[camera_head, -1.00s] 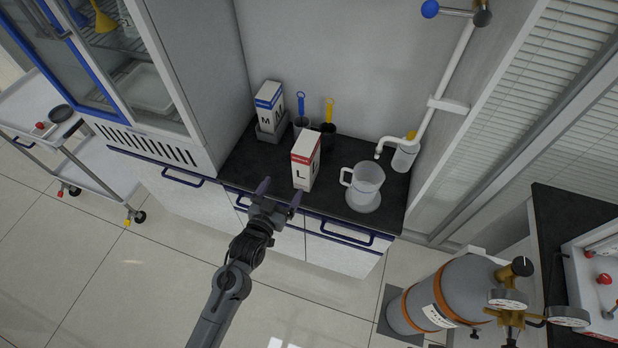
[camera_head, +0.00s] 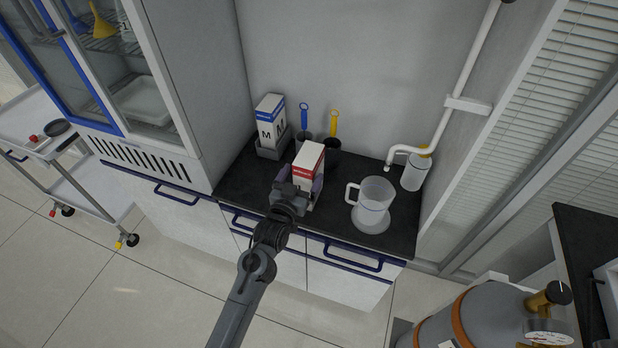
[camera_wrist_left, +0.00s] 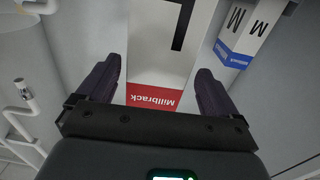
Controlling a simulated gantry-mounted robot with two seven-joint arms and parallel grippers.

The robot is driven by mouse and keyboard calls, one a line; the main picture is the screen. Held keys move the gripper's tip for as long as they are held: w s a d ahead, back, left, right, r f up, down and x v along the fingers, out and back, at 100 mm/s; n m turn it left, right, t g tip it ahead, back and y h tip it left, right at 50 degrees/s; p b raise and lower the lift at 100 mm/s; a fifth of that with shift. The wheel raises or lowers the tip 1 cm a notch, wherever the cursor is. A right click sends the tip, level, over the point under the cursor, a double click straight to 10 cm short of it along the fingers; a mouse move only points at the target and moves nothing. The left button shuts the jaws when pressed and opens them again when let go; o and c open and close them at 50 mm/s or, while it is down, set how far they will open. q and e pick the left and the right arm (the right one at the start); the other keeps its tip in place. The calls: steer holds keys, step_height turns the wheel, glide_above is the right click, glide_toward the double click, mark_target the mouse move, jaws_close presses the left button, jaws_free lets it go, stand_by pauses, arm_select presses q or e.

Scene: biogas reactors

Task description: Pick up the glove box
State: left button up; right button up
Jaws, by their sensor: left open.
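A white glove box with a red top band and the letter L (camera_head: 309,157) stands upright on the dark counter. It also fills the middle of the left wrist view (camera_wrist_left: 156,50), its red "Millbrack" band nearest me. My left gripper (camera_head: 297,183) is open at this box, one finger on each side of it. In the left wrist view the gripper (camera_wrist_left: 156,82) shows gaps between fingers and box. A second white box with a blue band and the letter M (camera_head: 270,120) stands in a grey holder behind and left; it also shows in the left wrist view (camera_wrist_left: 245,30).
A clear jug (camera_head: 374,200) stands to the right on the dark counter (camera_head: 240,180). Two dark cups with a blue-handled tool (camera_head: 304,117) and a yellow-handled tool (camera_head: 333,122) stand just behind the L box. A white pipe (camera_head: 440,135) and bottle (camera_head: 416,173) are at the right.

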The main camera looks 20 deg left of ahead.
mark_target(309, 163)
arm_select(q)
steer(key=shift+w+d+r, duration=0.1)
steer(key=shift+w+d, duration=0.05)
steer(key=shift+w, duration=1.15)
steer(key=shift+w+d+r, duration=0.1)
steer(key=shift+w, duration=1.2)
steer(key=shift+c, duration=0.4)
steer(key=shift+r, duration=0.1)
jaws_close()
